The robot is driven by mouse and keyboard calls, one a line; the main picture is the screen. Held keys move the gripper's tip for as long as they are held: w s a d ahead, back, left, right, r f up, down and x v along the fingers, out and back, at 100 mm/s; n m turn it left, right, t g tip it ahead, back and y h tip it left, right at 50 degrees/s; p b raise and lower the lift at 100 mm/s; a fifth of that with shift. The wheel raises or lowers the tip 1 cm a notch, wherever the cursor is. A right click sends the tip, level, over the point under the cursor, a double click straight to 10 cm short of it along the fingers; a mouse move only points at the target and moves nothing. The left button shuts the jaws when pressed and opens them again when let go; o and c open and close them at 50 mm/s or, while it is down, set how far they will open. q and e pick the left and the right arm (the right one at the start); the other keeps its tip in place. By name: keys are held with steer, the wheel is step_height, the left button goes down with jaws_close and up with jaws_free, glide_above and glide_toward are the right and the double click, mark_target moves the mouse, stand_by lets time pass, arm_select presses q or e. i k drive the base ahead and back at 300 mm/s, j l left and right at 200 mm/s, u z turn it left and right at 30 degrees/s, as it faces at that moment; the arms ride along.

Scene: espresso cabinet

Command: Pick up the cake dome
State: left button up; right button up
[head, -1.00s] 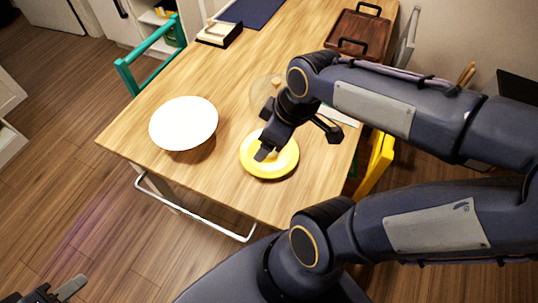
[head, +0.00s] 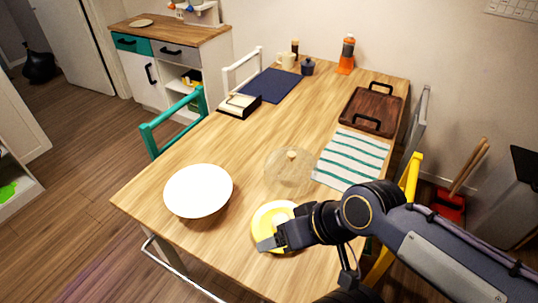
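The cake dome (head: 281,176) is clear, with a small pale knob (head: 292,155) on top. It stands near the middle of the wooden table in the head view, just behind the yellow plate (head: 269,212). My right gripper (head: 268,243) is over the front part of the yellow plate, nearer to me than the dome and apart from it. Its fingers are seen from the side, so their opening is unclear, and whether they touch the plate is also unclear. My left gripper is out of view.
A white plate (head: 198,190) lies left of the dome. A striped cloth (head: 351,159) lies to its right, with a brown tray (head: 370,111) behind. A napkin holder (head: 239,105) and blue mat (head: 270,86) are farther back. Bare table (head: 250,140) lies behind the dome.

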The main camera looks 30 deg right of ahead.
mark_target(290, 171)
steer(key=z, duration=1.35)
